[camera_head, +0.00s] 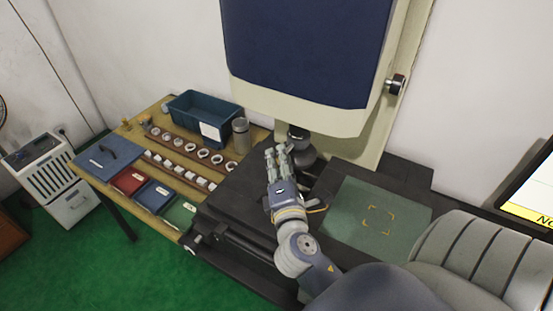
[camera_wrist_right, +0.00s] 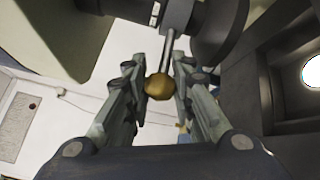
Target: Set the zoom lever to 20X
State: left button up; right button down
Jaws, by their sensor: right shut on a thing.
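The zoom lever shows in the right wrist view as a thin metal rod (camera_wrist_right: 169,50) with a round brass knob (camera_wrist_right: 159,87) at its end. My right gripper (camera_wrist_right: 160,78) has one finger on each side of the lever and is shut on it. In the head view my right gripper (camera_head: 279,152) is at the dark lens (camera_head: 302,153) under the big blue and cream machine head (camera_head: 305,50); the lever itself cannot be made out there. No scale mark can be read. My left gripper is not in view.
A green glass stage (camera_head: 345,222) with yellow corner marks lies right of my right arm. A wooden table (camera_head: 128,134) at the left holds a blue bin (camera_head: 187,110), several rings and coloured trays. A screen (camera_head: 535,190) is at the right edge.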

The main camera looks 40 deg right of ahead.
jog(key=shift+d, duration=0.15)
jog(key=c, duration=1.6)
grip_release()
jog(key=shift+s, duration=0.1)
jog(key=shift+o, duration=1.2)
jog(key=shift+s+d, duration=0.1)
jog(key=shift+d, duration=0.05)
jog(key=shift+a, duration=0.2)
jog(key=shift+s+a, duration=0.15)
jog(key=shift+s, duration=0.05)
jog(key=v, duration=1.1)
jog(key=shift+s, duration=0.2)
